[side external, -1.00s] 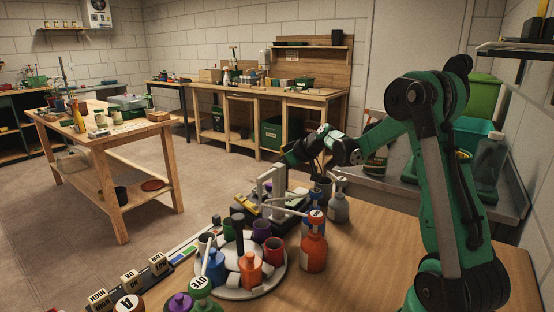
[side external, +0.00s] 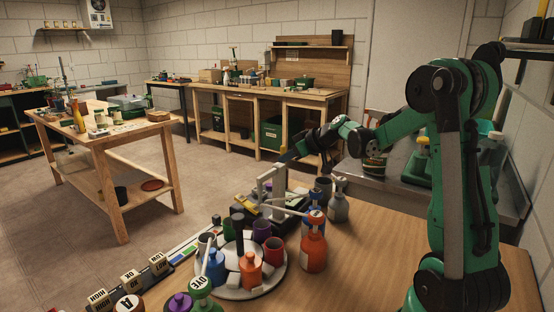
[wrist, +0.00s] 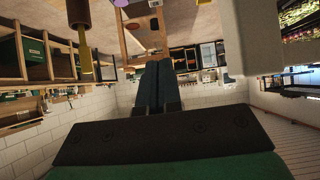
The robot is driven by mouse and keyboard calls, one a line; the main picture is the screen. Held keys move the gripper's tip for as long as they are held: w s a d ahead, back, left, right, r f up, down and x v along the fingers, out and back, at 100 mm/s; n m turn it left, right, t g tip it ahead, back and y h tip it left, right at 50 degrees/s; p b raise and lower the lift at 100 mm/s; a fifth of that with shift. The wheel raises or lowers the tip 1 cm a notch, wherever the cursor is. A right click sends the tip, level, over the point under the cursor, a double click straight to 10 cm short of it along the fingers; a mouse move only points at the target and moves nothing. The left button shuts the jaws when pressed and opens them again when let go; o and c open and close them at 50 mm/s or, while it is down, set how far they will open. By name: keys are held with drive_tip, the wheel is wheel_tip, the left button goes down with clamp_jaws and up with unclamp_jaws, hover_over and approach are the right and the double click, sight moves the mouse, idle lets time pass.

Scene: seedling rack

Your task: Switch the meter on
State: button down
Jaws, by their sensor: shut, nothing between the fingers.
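My gripper (side external: 283,158) is shut and empty, held above the dark equipment behind the round tray in the side view. In the wrist view its two dark fingers (wrist: 157,85) are pressed together. A grey upright frame (side external: 263,190) stands just below the gripper, with a gap that is hard to judge. A small yellow-and-dark device (side external: 244,200) lies left of the frame; it may be the meter, but I cannot tell for sure. No switch is readable. In the wrist view a pale grey block (wrist: 235,35) is close at the upper right, apart from the fingers.
A round tray (side external: 262,292) holds several cups and bottles. An orange spray bottle (side external: 314,248) and a grey one (side external: 338,208) stand right of the equipment. Labelled blocks (side external: 131,281) line the left edge. The table (side external: 370,260) is bare at the front right.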

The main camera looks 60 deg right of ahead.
hover_over(255, 188)
drive_tip(key=s, duration=0.3)
wheel_tip(255, 188, down, 6)
drive_tip(key=shift+w+r, duration=0.1)
drive_tip(key=shift+w, duration=0.05)
drive_tip(key=shift+w+f, duration=0.25)
drive_tip(key=shift+f, duration=1)
drive_tip(key=shift+w+f, duration=0.1)
drive_tip(key=shift+f, duration=0.7)
drive_tip(key=shift+w+f+g, duration=0.25)
drive_tip(key=shift+g, duration=0.25)
drive_tip(key=shift+s, duration=0.2)
